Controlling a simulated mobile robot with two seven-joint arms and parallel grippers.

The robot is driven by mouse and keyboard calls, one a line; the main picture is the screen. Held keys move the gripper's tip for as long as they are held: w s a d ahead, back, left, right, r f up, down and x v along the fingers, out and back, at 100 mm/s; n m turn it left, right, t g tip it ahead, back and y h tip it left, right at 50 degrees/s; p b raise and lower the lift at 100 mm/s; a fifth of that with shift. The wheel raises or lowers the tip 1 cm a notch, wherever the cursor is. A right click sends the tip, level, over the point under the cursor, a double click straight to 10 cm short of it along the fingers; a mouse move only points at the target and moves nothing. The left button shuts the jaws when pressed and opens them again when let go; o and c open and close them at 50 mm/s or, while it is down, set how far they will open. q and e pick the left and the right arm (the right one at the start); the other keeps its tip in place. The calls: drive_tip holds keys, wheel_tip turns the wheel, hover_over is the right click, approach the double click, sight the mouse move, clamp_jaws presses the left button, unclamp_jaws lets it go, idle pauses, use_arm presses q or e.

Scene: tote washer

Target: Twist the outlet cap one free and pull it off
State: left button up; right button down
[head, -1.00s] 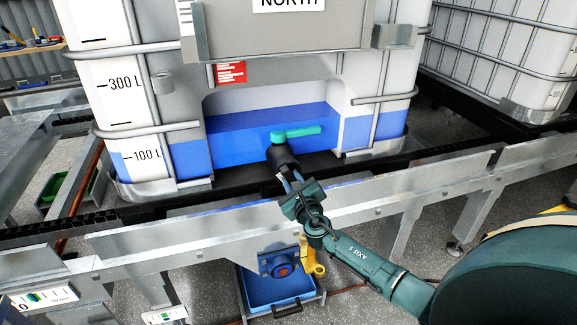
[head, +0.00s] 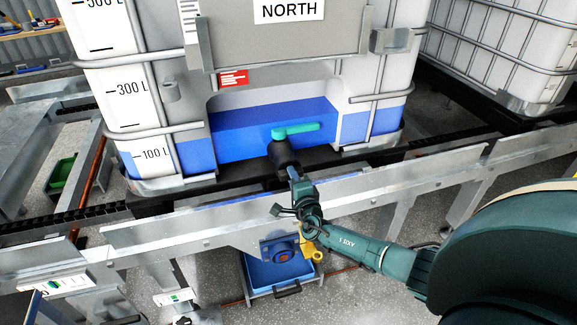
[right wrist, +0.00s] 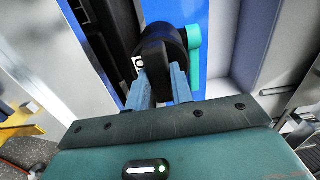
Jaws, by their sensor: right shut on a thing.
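The outlet cap (right wrist: 158,62) is black with a raised bar across its face. It sits on the end of the black outlet valve (head: 284,152) at the front of the tank, under a teal lever handle (head: 296,130). My right gripper (right wrist: 165,85) is shut on the cap's bar, one bluish finger on each side. In the head view the right gripper (head: 293,174) reaches up to the valve from below right and hides most of the cap's face. I cannot see a gap between cap and valve. My left gripper is not in view.
The tank (head: 190,155) holds blue liquid and carries a NORTH plate (head: 288,10). A grey steel rail (head: 400,178) runs below and in front of the valve. Under it is a blue tray (head: 285,271). Another caged tank (head: 500,50) stands at right.

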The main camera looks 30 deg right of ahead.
drive_tip(key=p+v, duration=0.2)
drive_tip(key=v, duration=0.2)
drive_tip(key=shift+s+p, duration=0.25)
drive_tip(key=shift+p, duration=0.05)
drive_tip(key=shift+a, duration=0.1)
idle(0.4)
